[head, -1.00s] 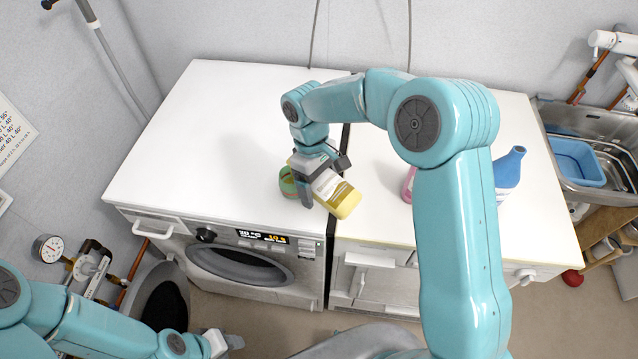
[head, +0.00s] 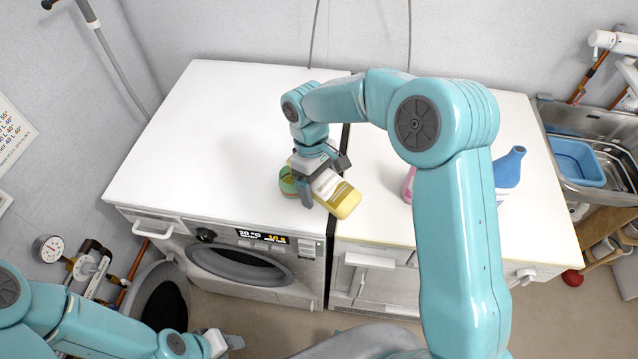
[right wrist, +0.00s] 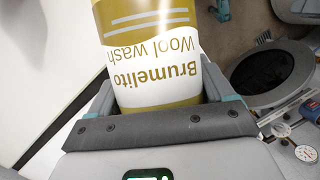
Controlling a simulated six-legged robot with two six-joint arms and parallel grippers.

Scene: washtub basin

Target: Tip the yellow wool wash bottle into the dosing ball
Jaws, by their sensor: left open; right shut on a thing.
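The yellow wool wash bottle (head: 341,196) has a white label and is tilted over, its base toward the lower right in the head view. My right gripper (head: 312,185) is shut on it above the white top. The bottle fills the jaws in the right wrist view (right wrist: 160,60), its label reading upside down. The green dosing ball (head: 287,180) stands on the white top just left of the gripper, partly hidden by it. The bottle's neck end points toward the ball; the mouth is hidden. My left gripper (head: 228,343) is open and empty, low in front of the machines.
A blue bottle (head: 510,170) and a mostly hidden pink one (head: 409,185) stand to the right. A sink (head: 590,130) with a blue basin (head: 578,162) is at the far right. The left part of the white top (head: 200,140) is clear.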

